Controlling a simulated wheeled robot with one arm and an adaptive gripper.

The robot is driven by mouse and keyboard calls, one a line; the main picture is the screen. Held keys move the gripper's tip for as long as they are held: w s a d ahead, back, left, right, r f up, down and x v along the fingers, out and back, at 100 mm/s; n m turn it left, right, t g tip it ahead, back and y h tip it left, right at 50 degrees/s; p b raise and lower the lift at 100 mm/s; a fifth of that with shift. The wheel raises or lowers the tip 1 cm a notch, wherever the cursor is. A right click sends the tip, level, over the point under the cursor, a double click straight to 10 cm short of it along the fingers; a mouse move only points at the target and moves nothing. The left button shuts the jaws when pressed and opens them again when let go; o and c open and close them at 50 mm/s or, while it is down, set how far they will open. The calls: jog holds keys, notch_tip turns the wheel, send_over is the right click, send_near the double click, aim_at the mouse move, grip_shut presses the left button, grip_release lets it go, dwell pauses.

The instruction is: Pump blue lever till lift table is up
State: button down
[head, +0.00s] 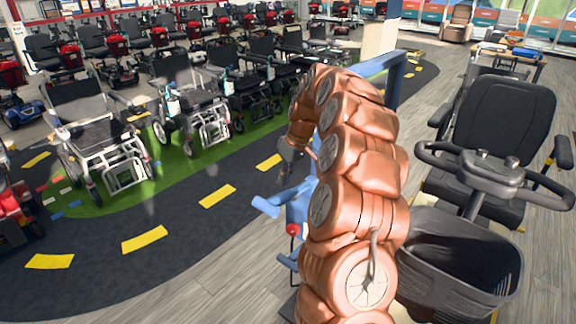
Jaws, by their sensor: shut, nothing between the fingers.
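A blue lift table frame (298,212) stands mostly behind my copper-coloured arm. Its blue push handle (393,76) rises behind the arm at upper right. A short blue bar with a crosspiece (266,206), which looks like the lever, sticks out to the left, low on the frame. A red knob (294,230) sits just below it. My dark gripper (289,152) points down at the left of the arm, above the blue bar and apart from it in the picture. It is shut and empty. The arm hides the table top, so I cannot tell its height.
A black scooter seat (500,125) and a scooter basket (460,262) stand close on the right. Wheelchairs (197,105) line the green strip at left. The dark path with yellow dashes (217,196) is clear left of the blue frame.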

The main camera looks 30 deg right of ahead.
aim_at(278, 196)
jog(key=shift+p+x, duration=0.6)
jog(key=shift+x, duration=1.55)
jog(key=shift+a, duration=0.1)
